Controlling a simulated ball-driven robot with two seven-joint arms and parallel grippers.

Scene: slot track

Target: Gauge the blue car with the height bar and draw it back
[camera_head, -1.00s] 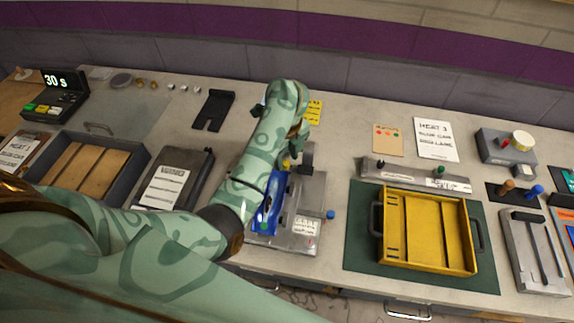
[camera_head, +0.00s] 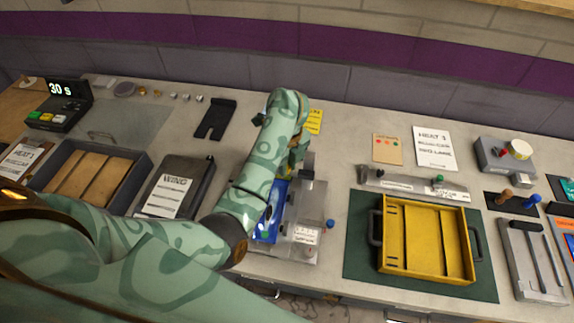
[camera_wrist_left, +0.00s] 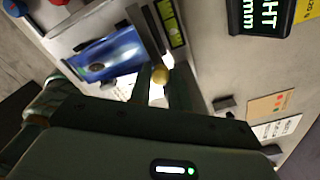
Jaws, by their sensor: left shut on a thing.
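The blue car (camera_head: 268,218) lies on a grey metal gauge plate (camera_head: 302,250), partly hidden behind my left forearm. In the left wrist view the blue car (camera_wrist_left: 108,54) shows beside the fingers, apart from them. In the head view my arm hides most of the grip. My right gripper is out of view.
A yellow tray (camera_head: 473,271) on a green mat (camera_head: 360,262) stands to the right. A dark wooden-bottomed tray (camera_head: 122,200) and a clipboard (camera_head: 170,190) lie to the left. A timer (camera_head: 60,103) reads 30 s. The bench between plate and mat is clear.

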